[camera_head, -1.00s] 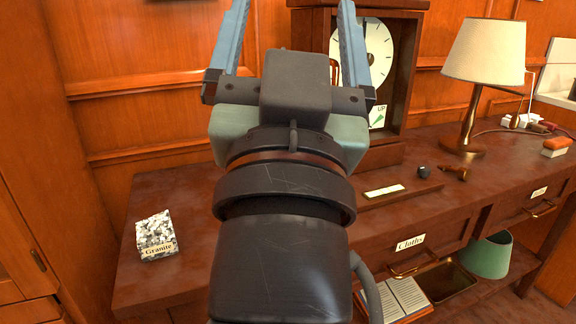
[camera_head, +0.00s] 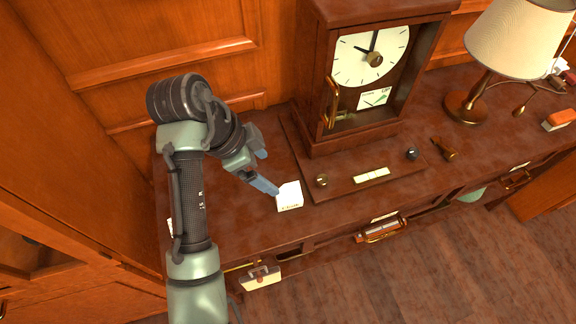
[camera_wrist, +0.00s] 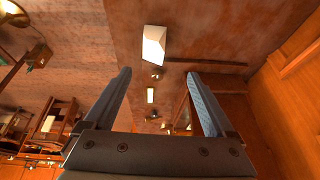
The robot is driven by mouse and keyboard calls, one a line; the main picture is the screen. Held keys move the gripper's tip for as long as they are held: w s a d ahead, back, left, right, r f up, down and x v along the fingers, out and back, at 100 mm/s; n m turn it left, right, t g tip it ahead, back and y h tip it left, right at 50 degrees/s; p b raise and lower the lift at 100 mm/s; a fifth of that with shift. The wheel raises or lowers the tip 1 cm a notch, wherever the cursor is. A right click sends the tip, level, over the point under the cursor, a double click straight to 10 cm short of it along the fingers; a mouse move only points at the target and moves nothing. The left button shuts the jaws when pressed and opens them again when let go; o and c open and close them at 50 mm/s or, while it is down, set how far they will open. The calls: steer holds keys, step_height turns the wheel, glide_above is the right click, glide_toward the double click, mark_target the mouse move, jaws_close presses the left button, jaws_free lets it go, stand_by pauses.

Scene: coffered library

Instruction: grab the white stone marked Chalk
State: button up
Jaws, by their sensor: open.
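The white stone (camera_head: 289,194) sits on the dark wooden desk, left of the clock's base board. A small label shows on its front, too small to read surely. In the wrist view the white stone (camera_wrist: 153,46) is beyond the fingertips, roughly in line with the gap between them. My gripper (camera_head: 268,172) is open, its blue fingers apart. In the head view one fingertip overlaps the stone's upper left edge; I cannot tell whether it touches. In the wrist view nothing is between the fingers of my gripper (camera_wrist: 160,76).
The wooden clock (camera_head: 372,55) stands behind and right of the stone. Its base board (camera_head: 340,186) carries a small knob (camera_head: 321,180) close to the stone. A lamp (camera_head: 470,105) stands farther right. The desk's front edge is near; bare desk lies left of the stone.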

mark_target(284, 193)
steer(key=shift+g, duration=0.3)
steer(key=b+x, duration=0.1)
steer(key=x, duration=0.1)
steer(key=b+x, duration=0.2)
steer(key=s+b+x, duration=0.1)
steer(key=b+x, duration=0.1)
steer(key=shift+w+f, duration=0.1)
steer(key=shift+f, duration=0.2)
steer(key=shift+b+x, duration=1)
steer(key=shift+b, duration=0.05)
steer(key=b+x, duration=0.1)
steer(key=x, duration=0.3)
steer(key=shift+w+f, duration=0.1)
steer(key=shift+f, duration=0.1)
steer(key=shift+a, duration=0.1)
steer(key=shift+c, duration=0.2)
steer(key=shift+r, duration=0.1)
jaws_close()
